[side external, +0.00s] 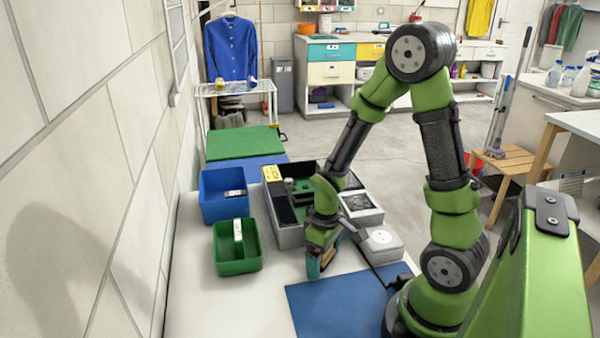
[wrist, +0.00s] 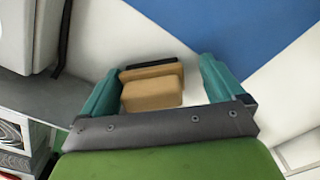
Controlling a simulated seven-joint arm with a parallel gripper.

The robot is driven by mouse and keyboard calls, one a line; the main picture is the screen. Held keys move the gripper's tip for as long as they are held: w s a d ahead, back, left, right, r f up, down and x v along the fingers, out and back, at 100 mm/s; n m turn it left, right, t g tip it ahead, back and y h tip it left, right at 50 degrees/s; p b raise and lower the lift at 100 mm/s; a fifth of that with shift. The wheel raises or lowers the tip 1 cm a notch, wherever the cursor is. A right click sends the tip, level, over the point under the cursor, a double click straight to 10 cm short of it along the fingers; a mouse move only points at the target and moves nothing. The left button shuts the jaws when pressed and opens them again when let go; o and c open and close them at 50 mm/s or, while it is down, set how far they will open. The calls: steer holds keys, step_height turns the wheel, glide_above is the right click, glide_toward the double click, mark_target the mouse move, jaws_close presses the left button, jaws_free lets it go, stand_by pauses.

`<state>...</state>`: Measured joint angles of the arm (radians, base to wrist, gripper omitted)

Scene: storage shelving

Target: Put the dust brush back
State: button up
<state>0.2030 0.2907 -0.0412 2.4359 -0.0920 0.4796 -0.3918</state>
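My gripper (side external: 320,266) points down, low over the white table beside the blue mat in the side external view. In the wrist view its two teal fingers (wrist: 160,85) stand apart. Between them is a tan block with a dark strip along its far edge, which looks like the dust brush (wrist: 152,92). The block is close to the left finger; a white gap shows between it and the right finger. In the side external view only a small brown part of the brush (side external: 328,257) shows, mostly hidden by the fingers.
A grey organizer with compartments (side external: 289,238) stands behind my gripper. A light grey box (side external: 382,244) is to its right. A green bin (side external: 238,266) and a blue bin (side external: 212,210) stand to the left. A blue mat (side external: 340,310) lies in front. The front left of the table is clear.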

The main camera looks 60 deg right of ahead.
step_height(320, 180, up, 12)
steer(key=shift+r, duration=0.1)
steer(key=s+a+r+m+t+y, duration=0.2)
steer(key=a+r+m+t, duration=0.2)
steer(key=a+r+t, duration=0.3)
steer(key=shift+a+r, duration=1.35)
steer(key=shift+r, duration=1.15)
steer(key=shift+s, duration=0.1)
